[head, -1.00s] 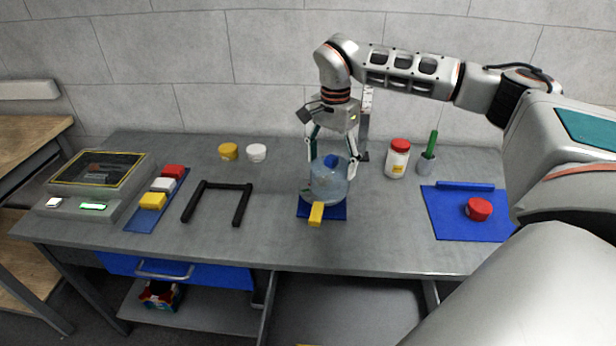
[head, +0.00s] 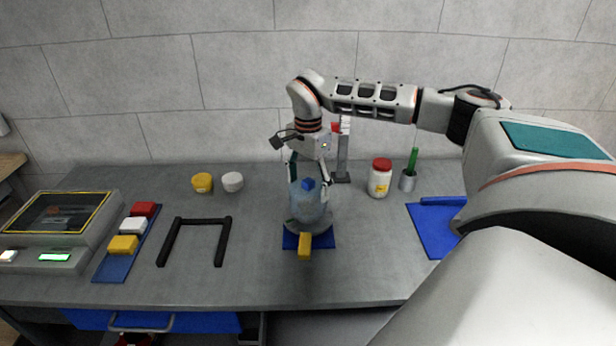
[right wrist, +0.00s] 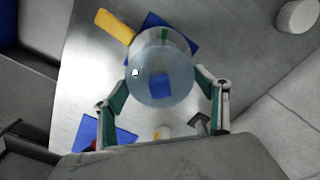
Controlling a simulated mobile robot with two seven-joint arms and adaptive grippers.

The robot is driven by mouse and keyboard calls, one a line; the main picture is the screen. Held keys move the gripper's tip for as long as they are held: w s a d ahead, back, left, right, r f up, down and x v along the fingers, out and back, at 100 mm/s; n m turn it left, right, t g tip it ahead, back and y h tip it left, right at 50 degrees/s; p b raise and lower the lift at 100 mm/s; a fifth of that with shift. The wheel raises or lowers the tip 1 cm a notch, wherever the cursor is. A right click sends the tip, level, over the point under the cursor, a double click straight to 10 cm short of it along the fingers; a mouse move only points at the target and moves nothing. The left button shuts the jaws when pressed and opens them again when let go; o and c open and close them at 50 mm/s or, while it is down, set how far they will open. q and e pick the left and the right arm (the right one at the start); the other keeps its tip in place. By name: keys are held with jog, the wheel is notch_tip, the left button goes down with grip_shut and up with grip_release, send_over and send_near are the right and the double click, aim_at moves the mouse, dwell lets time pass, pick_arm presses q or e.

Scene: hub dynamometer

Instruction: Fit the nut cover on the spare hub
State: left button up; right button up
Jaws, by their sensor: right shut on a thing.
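A clear bluish dome (head: 308,212) with a blue block-like knob (head: 308,184) stands over a blue mat (head: 325,243) at the middle of the bench. A yellow bar (head: 305,246) sticks out at its front. My right gripper (head: 309,180) is shut on the dome from above; its fingers grip both sides in the right wrist view (right wrist: 162,95). I cannot tell whether the dome rests on the mat. No plain hub shows; round caps, one yellow (head: 202,183) and one white (head: 232,182), sit at the back left. I cannot tell which thing is the nut cover. My left gripper is out of view.
A black U-shaped frame (head: 172,240) lies left of the dome. Further left are colored blocks on a blue strip (head: 117,268) and a machine with a screen (head: 62,213).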

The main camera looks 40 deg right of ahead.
jog(key=shift+f, duration=0.9)
jog(key=shift+f, duration=0.6)
dwell(0.8)
jog(key=o, duration=0.8)
jog(key=shift+o, duration=0.2)
jog(key=shift+r, duration=5.55)
